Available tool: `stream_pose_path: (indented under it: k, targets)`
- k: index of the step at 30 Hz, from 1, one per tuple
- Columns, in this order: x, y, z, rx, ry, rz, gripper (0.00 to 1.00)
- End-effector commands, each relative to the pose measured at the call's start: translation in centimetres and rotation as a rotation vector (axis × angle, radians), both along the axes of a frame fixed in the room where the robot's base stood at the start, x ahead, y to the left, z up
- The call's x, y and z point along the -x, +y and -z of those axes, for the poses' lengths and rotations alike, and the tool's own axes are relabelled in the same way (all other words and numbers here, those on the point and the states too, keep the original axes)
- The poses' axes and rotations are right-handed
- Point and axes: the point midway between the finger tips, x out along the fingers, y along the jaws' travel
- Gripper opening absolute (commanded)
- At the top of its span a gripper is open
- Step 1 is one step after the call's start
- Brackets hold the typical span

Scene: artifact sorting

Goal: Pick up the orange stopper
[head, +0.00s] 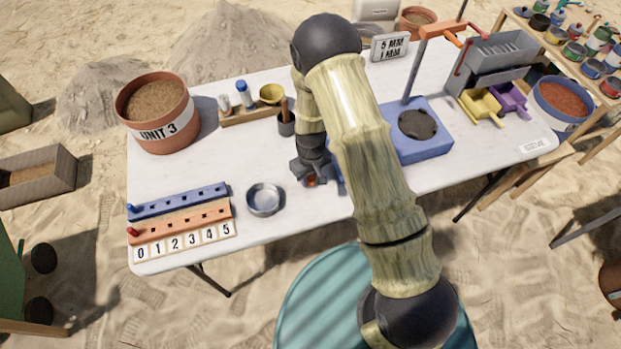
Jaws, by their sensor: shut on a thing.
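My gripper (312,180) points down over the middle front of the white table, right of the round metal dish. It is shut on a small orange thing that shows between its fingertips, which looks like the orange stopper (311,181). Most of the stopper is hidden by the fingers, and I cannot tell whether it touches the table. A blue piece (338,184) shows just right of the fingers, partly hidden behind my arm.
The metal dish (264,199) stands close to the left. Blue (178,202) and orange (180,221) peg rails lie above number tiles (185,241) at the front left. A blue-based stand (425,145) is to the right. A rack with vials (250,112) and the UNIT 3 pot (157,112) stand behind.

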Motion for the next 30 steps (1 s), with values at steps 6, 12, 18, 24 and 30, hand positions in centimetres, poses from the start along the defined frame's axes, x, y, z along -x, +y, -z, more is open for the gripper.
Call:
stream_pose_path:
  k: [6, 12, 18, 24, 30]
  targets:
    - [-0.1, 0.0, -3.4, 0.0, -0.004, -0.001, 0.1]
    - [-0.1, 0.0, -6.8, -0.001, -0.004, -0.001, 0.1]
    - [0.0, 0.0, -8.7, -0.001, -0.001, 0.0, 0.1]
    - [0.0, 0.0, -8.9, 0.0, 0.0, 0.0, 0.1]
    - [0.0, 0.0, -8.9, 0.0, 0.0, 0.0, 0.1]
